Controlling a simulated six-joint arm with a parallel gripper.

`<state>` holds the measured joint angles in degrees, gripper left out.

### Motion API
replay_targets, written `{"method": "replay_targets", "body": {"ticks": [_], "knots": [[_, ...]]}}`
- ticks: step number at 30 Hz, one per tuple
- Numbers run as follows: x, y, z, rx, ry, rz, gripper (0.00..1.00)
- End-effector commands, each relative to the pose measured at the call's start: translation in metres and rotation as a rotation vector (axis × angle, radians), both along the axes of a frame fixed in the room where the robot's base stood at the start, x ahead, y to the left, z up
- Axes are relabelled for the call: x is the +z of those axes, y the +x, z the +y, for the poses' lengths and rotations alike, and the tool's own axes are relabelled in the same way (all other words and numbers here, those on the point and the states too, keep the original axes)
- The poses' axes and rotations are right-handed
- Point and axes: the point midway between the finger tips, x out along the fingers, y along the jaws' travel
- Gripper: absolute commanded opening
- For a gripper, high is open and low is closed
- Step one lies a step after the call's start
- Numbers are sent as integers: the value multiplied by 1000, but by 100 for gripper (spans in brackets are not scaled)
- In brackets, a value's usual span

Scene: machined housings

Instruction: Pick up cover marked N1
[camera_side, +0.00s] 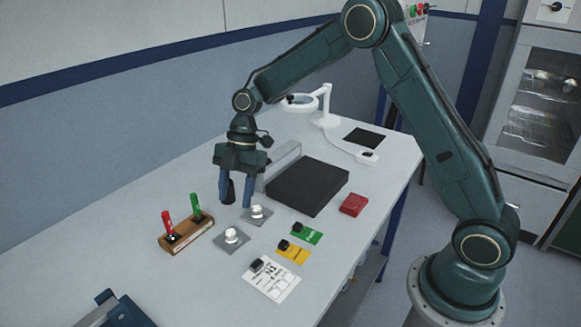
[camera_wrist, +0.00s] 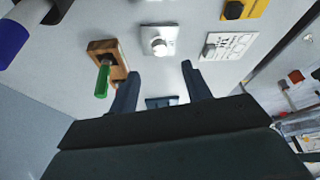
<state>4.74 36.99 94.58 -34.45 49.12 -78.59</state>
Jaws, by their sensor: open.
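Two grey square plates, each with a round pale knob, lie on the bench: a nearer one (camera_side: 234,238) and a farther one (camera_side: 258,215). I cannot read an N1 mark on either, so I cannot tell which thing is the cover. My gripper (camera_side: 238,196) points down, open and empty, above the bench just left of the farther plate. In the wrist view, the two fingers of my gripper (camera_wrist: 160,72) are spread apart, and one knobbed plate (camera_wrist: 158,41) shows beyond them.
A wooden block (camera_side: 188,236) holds red- and green-handled tools at left. White (camera_side: 272,281), yellow (camera_side: 295,253) and green (camera_side: 309,233) cards carry black pieces.

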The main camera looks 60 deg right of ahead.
Motion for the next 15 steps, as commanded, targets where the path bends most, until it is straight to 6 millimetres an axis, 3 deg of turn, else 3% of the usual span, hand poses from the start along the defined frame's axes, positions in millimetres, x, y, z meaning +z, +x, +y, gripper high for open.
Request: {"method": "replay_targets", "body": {"ticks": [6,15], "knots": [[-25,-2,10,1,1,2,48],[-31,-2,13,-1,0,0,48]]}}
